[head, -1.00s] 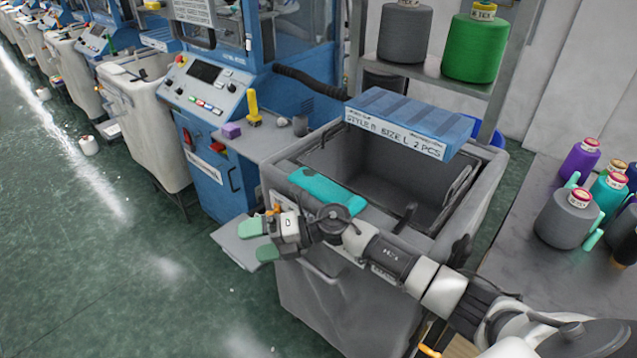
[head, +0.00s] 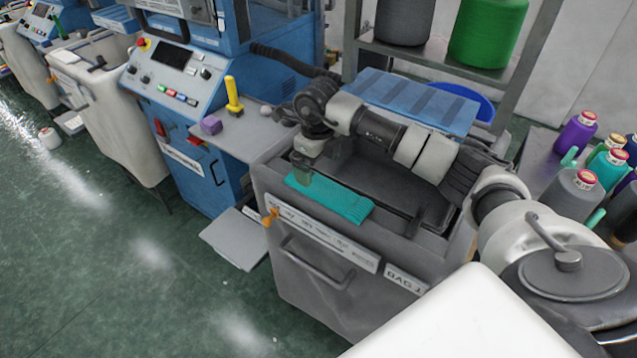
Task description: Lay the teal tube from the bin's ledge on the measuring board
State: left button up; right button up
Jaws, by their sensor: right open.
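The teal tube (head: 335,199) lies flat along the front ledge of the grey bin (head: 345,248). My right arm reaches in over the bin from the right. My right gripper (head: 303,178) points down at the tube's left end and is open; its fingers overlap the tube in the picture, and I cannot tell whether they touch it. Part of the tube's left end is hidden behind the gripper. A flat grey plate (head: 234,237) sticks out at the bin's lower left; I cannot tell whether it is the measuring board. My left gripper is not in view.
A blue panel (head: 413,97) stands at the bin's back. Yarn cones (head: 575,192) stand on the right. The floor at left is mostly clear.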

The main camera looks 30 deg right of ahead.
aim_at(319, 185)
jog(key=shift+f, duration=0.45)
jog(key=shift+w+f, duration=0.1)
jog(key=shift+f, duration=0.2)
notch_tip(319, 185, down, 4)
jog(key=p, duration=0.2)
jog(key=shift+d+f+p, duration=0.1)
jog(key=shift+f+p, duration=0.15)
jog(key=shift+p, duration=0.05)
jog(key=shift+f, duration=0.35)
jog(key=shift+c, duration=0.5)
jog(key=c, duration=0.8)
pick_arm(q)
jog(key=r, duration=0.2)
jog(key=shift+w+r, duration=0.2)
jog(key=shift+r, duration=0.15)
pick_arm(e)
jog(key=shift+r, duration=0.1)
